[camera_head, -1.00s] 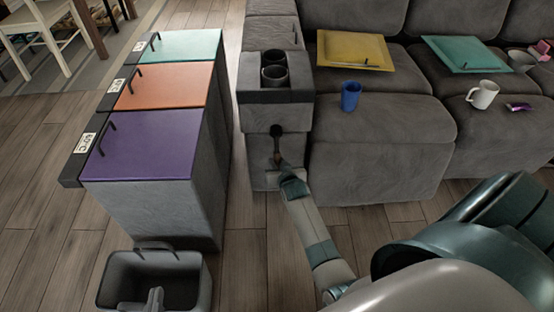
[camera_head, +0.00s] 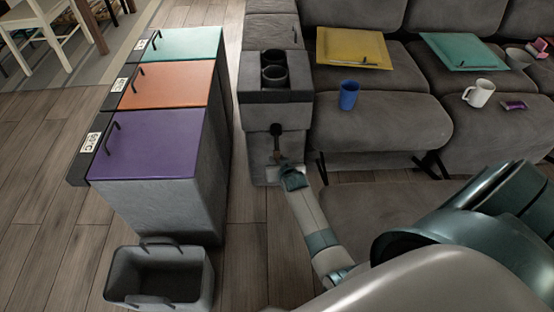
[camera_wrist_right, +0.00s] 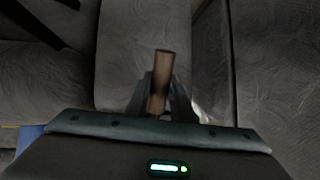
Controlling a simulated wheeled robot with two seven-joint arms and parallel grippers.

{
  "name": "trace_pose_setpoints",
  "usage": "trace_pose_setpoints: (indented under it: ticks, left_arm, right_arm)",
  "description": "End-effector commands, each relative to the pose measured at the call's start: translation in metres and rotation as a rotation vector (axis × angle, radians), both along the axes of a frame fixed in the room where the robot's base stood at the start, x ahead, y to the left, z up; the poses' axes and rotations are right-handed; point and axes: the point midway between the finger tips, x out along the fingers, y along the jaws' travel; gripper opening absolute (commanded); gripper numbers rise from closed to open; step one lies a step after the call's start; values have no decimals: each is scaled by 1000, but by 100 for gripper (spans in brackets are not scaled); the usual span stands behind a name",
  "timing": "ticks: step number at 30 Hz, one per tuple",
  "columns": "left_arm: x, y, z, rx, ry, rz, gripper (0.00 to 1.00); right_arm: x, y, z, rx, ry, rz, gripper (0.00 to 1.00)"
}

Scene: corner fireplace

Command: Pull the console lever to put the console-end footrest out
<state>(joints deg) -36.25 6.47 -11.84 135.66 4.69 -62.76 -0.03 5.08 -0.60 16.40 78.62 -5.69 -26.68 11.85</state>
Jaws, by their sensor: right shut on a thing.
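My right gripper (camera_head: 279,166) is at the front face of the grey console (camera_head: 277,113). It is shut on the lever (camera_head: 276,138), whose brown handle (camera_wrist_right: 161,80) shows between the fingers in the right wrist view. The lever's dark upper part joins the console front. Beside the console, the footrest (camera_head: 365,213) is out: its grey pad lies low in front of the seat, with dark link arms (camera_head: 321,169) between them. My right arm covers part of the pad. My left gripper is not in view.
A blue cup (camera_head: 349,95), a yellow tray (camera_head: 352,50) and a white mug (camera_head: 479,93) sit on the sofa. Left are lidded bins (camera_head: 146,145) and an open grey basket (camera_head: 158,277). A strip of bare floor (camera_head: 245,200) lies between bins and console.

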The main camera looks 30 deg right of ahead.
Motion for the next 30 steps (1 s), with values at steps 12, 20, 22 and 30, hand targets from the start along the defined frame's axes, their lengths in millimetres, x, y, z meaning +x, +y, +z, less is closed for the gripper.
trace_pose_setpoints:
  ticks: [12,20,22,30]
  left_arm:
    - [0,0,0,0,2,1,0]
    - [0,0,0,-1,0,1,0]
    - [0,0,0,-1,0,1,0]
    - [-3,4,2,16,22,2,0]
  right_arm:
    - [0,1,0,0,0,1,39]
    - [0,0,0,0,0,0,39]
    - [-1,0,0,0,0,0,39]
    - [-14,5,10,0,1,0,39]
